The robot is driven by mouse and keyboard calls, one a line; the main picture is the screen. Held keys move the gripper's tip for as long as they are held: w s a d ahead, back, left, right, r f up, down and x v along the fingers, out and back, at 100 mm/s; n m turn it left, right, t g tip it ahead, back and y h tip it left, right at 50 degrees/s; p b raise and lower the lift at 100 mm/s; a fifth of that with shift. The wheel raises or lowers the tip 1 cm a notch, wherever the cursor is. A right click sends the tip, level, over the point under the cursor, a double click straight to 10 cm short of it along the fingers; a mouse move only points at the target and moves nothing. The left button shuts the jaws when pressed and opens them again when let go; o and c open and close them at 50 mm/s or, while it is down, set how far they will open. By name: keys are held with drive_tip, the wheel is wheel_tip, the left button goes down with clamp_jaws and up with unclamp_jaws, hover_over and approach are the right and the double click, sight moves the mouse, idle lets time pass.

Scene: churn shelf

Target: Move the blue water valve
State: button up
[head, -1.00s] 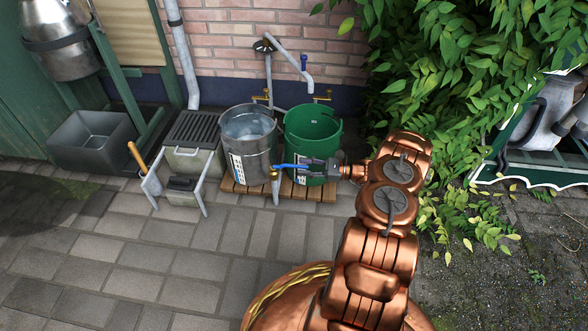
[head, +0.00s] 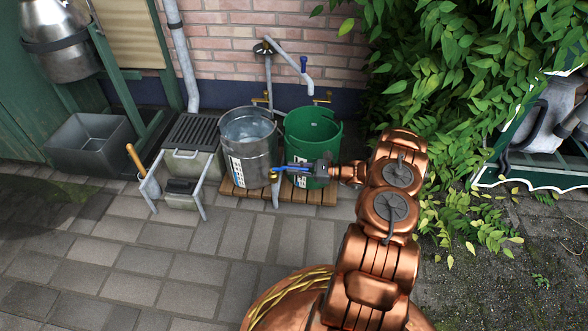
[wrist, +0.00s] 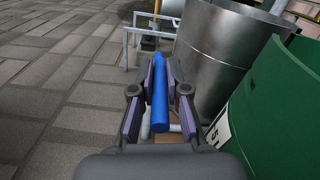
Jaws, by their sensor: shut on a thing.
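The blue water valve lever (head: 290,169) sits on a short standpipe (head: 275,190) with a brass-coloured top, in front of the two buckets. My gripper (head: 302,169) reaches it from the right and is shut on the lever. In the wrist view the blue lever (wrist: 159,105) lies lengthwise between the two finger pads of my gripper (wrist: 160,82). The standpipe is largely hidden behind the lever and fingers in the wrist view.
A metal bucket of water (head: 249,150) and a green bucket (head: 313,135) stand on a wooden pallet (head: 312,197) close behind my gripper. A grey grated box (head: 190,165) stands left. Another blue handle (head: 304,64) is on the wall pipe.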

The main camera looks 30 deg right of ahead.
drive_tip(key=shift+a+r+p, duration=0.1)
drive_tip(key=shift+r+p, duration=0.05)
drive_tip(key=shift+p, duration=0.55)
clamp_jaws()
drive_tip(key=shift+s+a+m+t+h+p, duration=0.25)
drive_tip(key=shift+m+t+h+p, duration=0.4)
drive_tip(key=shift+p, duration=0.25)
drive_tip(key=shift+s+a+f+m+t+h, duration=0.1)
drive_tip(key=shift+s+a+m+t+h, duration=0.2)
drive_tip(key=shift+m+t+h, duration=0.4)
drive_tip(key=shift+s+a+f+m+t+h, duration=0.1)
drive_tip(key=shift+s+a+m+t+h, duration=0.3)
drive_tip(key=shift+h, duration=0.45)
drive_tip(key=shift+s+a+f+m+t+h, duration=0.1)
drive_tip(key=shift+a+m+t+h, duration=0.1)
drive_tip(key=shift+m+t+h, duration=0.5)
drive_tip(key=o, duration=0.7)
unclamp_jaws()
drive_tip(key=shift+a+r, duration=0.1)
drive_tip(key=shift+c, duration=0.2)
drive_tip(key=v, duration=1.2)
drive_tip(key=shift+r, duration=0.25)
